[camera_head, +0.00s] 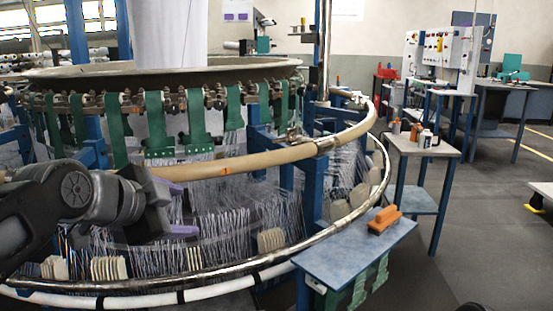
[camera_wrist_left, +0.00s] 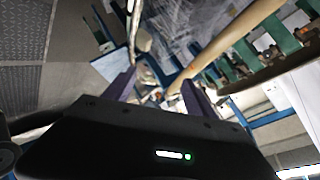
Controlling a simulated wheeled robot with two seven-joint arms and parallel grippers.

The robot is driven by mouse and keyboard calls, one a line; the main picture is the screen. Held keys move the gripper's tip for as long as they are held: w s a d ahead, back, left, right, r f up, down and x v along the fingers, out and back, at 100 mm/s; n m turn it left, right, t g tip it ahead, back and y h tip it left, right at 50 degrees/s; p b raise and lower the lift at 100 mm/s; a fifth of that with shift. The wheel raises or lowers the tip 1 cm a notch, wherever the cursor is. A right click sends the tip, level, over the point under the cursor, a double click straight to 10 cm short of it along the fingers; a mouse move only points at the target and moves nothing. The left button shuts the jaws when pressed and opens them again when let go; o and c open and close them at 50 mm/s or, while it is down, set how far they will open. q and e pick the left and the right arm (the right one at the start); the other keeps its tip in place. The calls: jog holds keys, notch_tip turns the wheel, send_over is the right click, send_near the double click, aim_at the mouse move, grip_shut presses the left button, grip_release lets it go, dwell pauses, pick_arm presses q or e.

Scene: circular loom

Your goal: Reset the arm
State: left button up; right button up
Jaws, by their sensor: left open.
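My left arm (camera_head: 75,195) comes in from the left, in front of the circular loom (camera_head: 240,165). My left gripper (camera_head: 180,210) points right, with its two purple fingers apart and nothing visible between them. It appears in front of the loom's white threads, below the tan ring tube (camera_head: 235,162) and above the lower metal rail (camera_head: 225,268). In the left wrist view the open fingers (camera_wrist_left: 160,92) extend toward the loom, where the tan tube (camera_wrist_left: 235,35) also shows. I cannot tell whether the gripper touches the threads. My right gripper is out of view.
A small blue-topped table (camera_head: 345,250) with an orange-brown block (camera_head: 384,219) stands against the loom's front right. A side table (camera_head: 420,147) with several bottles stands farther right, near a control panel (camera_head: 440,50). The grey floor (camera_head: 480,220) at right is mostly clear.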

pick_arm(q)
jog(key=w+d+f+n, duration=0.1)
jog(key=w+f+n, duration=0.35)
jog(key=f, duration=0.35)
jog(key=w+d+f+n, duration=0.1)
jog(key=w+f+n, duration=0.2)
jog(key=f+n, duration=0.3)
notch_tip(320, 180, down, 21)
jog(key=s+d+n+g, duration=0.2)
jog(key=n, duration=0.1)
jog(key=s+d+f+n+g, duration=0.1)
jog(key=s+f+g, duration=0.1)
jog(key=s+f, duration=0.5)
jog(key=s+d+f+n+g, duration=0.15)
jog(key=s+f, duration=0.25)
jog(key=f, duration=0.6)
jog(key=s+d+f+g, duration=0.1)
jog(key=s+f+g, duration=0.1)
jog(key=s+f, duration=0.55)
jog(key=s+d+f+g, duration=0.2)
jog(key=s+f+g, duration=0.15)
jog(key=s, duration=0.65)
notch_tip(320, 180, up, 26)
jog(key=s+p, duration=0.1)
jog(key=p, duration=2.5)
jog(key=shift+d+f+t, duration=0.25)
jog(key=shift+d+t, duration=0.1)
jog(key=shift+t, duration=0.05)
